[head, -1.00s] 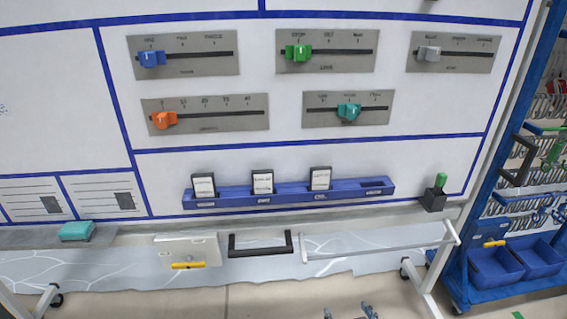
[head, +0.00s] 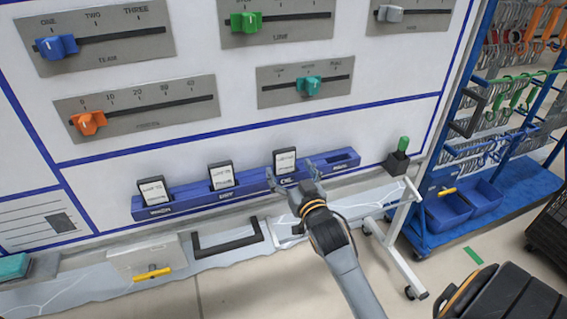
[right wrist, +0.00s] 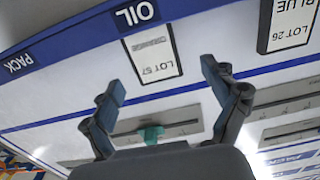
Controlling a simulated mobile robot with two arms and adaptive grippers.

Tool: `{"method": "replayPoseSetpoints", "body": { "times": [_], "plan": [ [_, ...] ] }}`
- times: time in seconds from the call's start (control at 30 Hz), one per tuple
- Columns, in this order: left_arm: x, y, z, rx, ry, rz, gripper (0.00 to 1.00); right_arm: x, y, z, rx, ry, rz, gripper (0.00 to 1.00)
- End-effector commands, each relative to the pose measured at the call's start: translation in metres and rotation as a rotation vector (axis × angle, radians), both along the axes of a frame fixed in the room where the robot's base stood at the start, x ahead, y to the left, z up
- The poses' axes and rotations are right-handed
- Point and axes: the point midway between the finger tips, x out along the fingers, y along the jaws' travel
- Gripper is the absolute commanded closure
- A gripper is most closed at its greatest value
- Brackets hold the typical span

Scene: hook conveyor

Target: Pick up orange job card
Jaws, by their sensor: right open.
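The orange job card (head: 285,160) is a white card in a black frame, upright in the OIL slot of the blue rack (head: 170,205). In the right wrist view the card (right wrist: 153,55) appears upside down, with "ORANGE" and "LOT 57" on it. My right gripper (head: 290,174) is in front of the card, open and empty, one finger toward each side. In the right wrist view its fingertips (right wrist: 160,78) frame the card with gaps. Contact is not visible. My left gripper is not in view.
Two similar cards stand in the rack, the middle one (head: 221,175) and the left one (head: 153,189); the neighbouring card reads "BLUE LOT 26" in the wrist view (right wrist: 290,22). The rack's right slot (head: 342,158) is empty. A green-handled lever (head: 402,150) stands further right.

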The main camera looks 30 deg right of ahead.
Motion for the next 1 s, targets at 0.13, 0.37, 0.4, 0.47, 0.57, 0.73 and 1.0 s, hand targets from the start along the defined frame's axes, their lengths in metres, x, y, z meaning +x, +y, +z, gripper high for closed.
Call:
{"method": "replayPoseSetpoints", "body": {
  "times": [0.13, 0.37, 0.4, 0.47, 0.57, 0.73, 1.0],
  "plan": [
    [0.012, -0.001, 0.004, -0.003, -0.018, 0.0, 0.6, 0.01, -0.004, 0.001, -0.001, 0.0, 0.0, 0.13],
    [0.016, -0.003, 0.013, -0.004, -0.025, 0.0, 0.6, 0.042, -0.016, 0.002, 0.0, -0.001, 0.0, 0.13],
    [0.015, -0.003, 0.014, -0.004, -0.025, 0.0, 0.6, 0.046, -0.016, 0.001, -0.001, 0.0, 0.0, 0.13],
    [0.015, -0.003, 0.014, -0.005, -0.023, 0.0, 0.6, 0.05, -0.017, 0.001, -0.001, -0.001, 0.0, 0.13],
    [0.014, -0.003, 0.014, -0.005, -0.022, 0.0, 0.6, 0.053, -0.018, 0.0, -0.001, 0.0, 0.001, 0.13],
    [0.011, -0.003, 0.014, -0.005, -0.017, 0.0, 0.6, 0.053, -0.018, 0.0, -0.001, 0.0, 0.001, 0.13],
    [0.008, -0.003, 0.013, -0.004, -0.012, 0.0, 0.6, 0.052, -0.018, 0.0, -0.001, 0.0, 0.001, 0.68]
  ]
}}
